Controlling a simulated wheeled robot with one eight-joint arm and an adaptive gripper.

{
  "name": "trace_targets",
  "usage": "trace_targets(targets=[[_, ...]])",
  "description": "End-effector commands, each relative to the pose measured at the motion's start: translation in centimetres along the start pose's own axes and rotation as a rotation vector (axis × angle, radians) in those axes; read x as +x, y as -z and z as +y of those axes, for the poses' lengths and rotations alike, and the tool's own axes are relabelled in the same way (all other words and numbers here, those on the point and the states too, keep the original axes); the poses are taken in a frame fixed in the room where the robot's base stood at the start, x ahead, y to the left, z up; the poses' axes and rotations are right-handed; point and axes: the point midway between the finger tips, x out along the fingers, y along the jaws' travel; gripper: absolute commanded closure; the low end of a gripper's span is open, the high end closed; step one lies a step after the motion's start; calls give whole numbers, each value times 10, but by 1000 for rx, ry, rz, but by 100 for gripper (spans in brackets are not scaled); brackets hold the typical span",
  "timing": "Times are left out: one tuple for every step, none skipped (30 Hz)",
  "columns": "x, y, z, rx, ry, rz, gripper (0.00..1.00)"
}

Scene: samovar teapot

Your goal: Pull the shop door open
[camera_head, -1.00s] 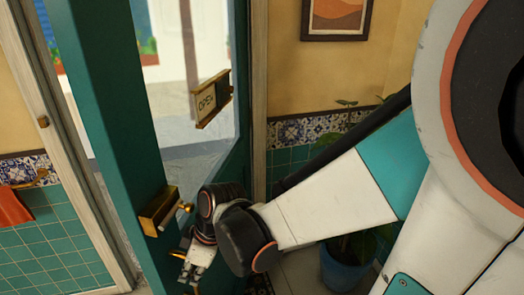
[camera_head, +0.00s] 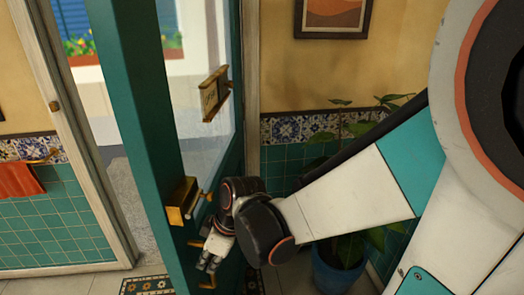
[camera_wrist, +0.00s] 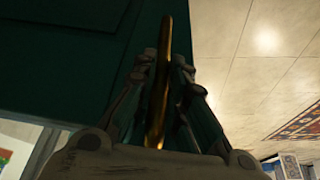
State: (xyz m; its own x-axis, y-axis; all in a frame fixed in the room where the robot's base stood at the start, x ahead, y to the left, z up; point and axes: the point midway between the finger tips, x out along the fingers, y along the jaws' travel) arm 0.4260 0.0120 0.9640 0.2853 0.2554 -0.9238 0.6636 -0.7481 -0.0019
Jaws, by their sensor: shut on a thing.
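The shop door (camera_head: 125,75) is a green frame with a glass pane and stands ajar, with a gap between it and the white door frame (camera_head: 75,130) on the left. A brass box-shaped fitting (camera_head: 183,201) and part of the brass handle (camera_head: 207,281) show on the door. My gripper (camera_head: 211,262) is at the handle, low on the door. In the wrist view the brass handle bar (camera_wrist: 163,75) runs between the fingers of my gripper (camera_wrist: 160,85), which is shut on it. My wrist hides part of the handle in the head view.
A brass-framed sign (camera_head: 214,94) hangs on the glass. A potted plant (camera_head: 340,272) stands by the tiled wall at right, behind my arm. An orange towel (camera_head: 20,180) hangs at left. A patterned mat (camera_head: 148,285) lies at the doorway.

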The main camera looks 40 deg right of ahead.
Motion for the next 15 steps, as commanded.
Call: trace_targets(targets=[[-1,-1,-1,0,-1,1,100],[-1,-1,-1,0,-1,1,100],[-1,-1,-1,0,-1,1,100],[-1,-1,-1,0,-1,1,100],[-1,-1,-1,0,-2,1,100],[-1,-1,-1,0,-2,1,100],[-1,-1,-1,0,-2,1,100],[-1,-1,-1,0,-2,1,85],[-1,-1,-1,0,-2,1,76],[-1,-1,-1,-1,-2,1,69],[-1,-1,-1,-1,-2,1,67],[-1,-1,-1,-1,-1,0,67],[-1,-1,-1,-1,-1,0,67],[-1,-1,-2,-1,-1,0,67],[-1,-1,-2,-1,-1,0,67]])
